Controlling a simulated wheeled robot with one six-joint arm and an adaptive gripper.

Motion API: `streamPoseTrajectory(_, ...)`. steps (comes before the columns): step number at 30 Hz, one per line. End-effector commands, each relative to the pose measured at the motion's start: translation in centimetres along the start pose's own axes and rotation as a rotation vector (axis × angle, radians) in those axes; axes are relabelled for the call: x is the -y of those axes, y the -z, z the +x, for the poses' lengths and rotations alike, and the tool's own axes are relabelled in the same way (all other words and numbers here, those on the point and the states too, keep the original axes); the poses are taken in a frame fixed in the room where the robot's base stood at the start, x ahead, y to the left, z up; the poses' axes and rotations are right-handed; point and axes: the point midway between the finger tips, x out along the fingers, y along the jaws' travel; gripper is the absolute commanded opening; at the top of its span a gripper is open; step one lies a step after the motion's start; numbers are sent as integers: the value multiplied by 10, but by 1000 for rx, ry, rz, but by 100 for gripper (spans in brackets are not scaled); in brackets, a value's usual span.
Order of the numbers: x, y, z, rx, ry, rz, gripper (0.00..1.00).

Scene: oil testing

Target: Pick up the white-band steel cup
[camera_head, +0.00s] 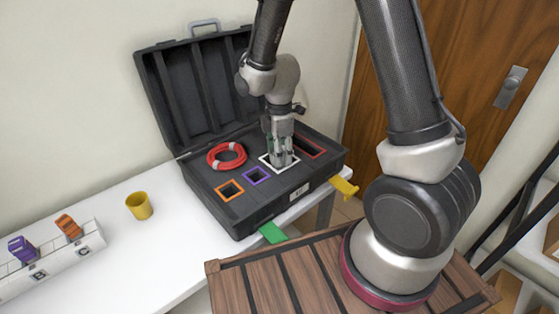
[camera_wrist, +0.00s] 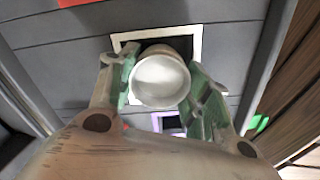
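The steel cup (camera_wrist: 160,80) shows in the wrist view as a pale round mouth seen from above, at the white-outlined square slot (camera_wrist: 190,38) of the black case. Its side and band are hidden. The fingers of my gripper (camera_wrist: 160,88) stand on either side of the cup, with green pads facing it and little or no gap visible. I cannot tell if they press on it. In the head view my gripper (camera_head: 280,160) points down at the white-outlined slot (camera_head: 292,166), and the cup is hard to make out there.
The open case (camera_head: 225,215) also holds a coiled red cable (camera_head: 227,156), and purple (camera_head: 257,175), orange (camera_head: 230,190) and red-outlined slots (camera_head: 310,146). A yellow cup (camera_head: 139,206) stands left on the white table (camera_head: 140,250). A lettered rack (camera_head: 50,265) is further left. A wooden crate (camera_head: 280,285) is in front.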

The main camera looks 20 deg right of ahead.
Motion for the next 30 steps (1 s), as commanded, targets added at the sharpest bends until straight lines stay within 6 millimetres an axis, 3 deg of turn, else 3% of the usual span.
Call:
streamPoseTrajectory(3, 0, 0, 0, 0, 0, 0, 23)
streamPoseTrajectory(13, -1, 0, -8, -1, -2, 0, 23)
streamPoseTrajectory(24, -1, 0, -81, -1, -4, 0, 23)
streamPoseTrajectory(30, 0, 0, -99, 0, 0, 0, 23)
